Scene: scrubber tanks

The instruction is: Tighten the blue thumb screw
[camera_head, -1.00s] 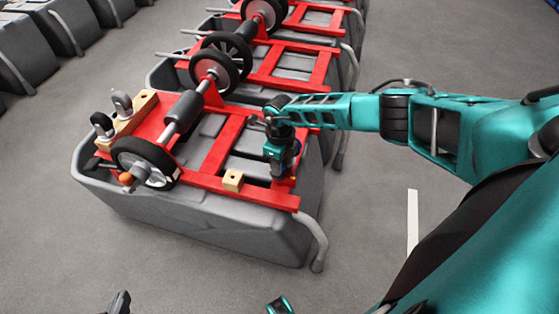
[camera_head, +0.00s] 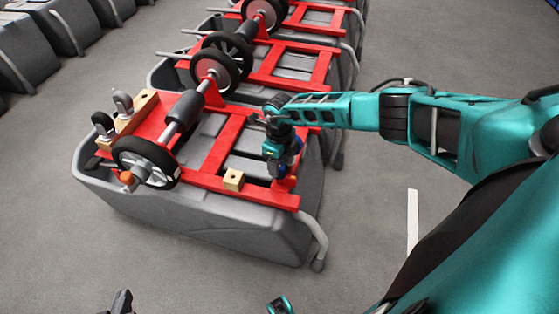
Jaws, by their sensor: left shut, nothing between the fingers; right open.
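My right gripper (camera_head: 282,168) reaches in from the right and points down over the near right corner of the red frame (camera_head: 215,184) on the nearest grey tank. It is open. My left gripper (camera_head: 120,302) is a dark shape cut off by the bottom edge, shut and empty, well away from the tank.
A wooden block with a hole (camera_head: 233,180) sits on the frame, left of my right gripper. A black wheel (camera_head: 146,162) and a wooden bar with casters (camera_head: 128,118) are at the left. A grey hose (camera_head: 318,240) hangs at the right corner. More tanks stand behind; the near floor is clear.

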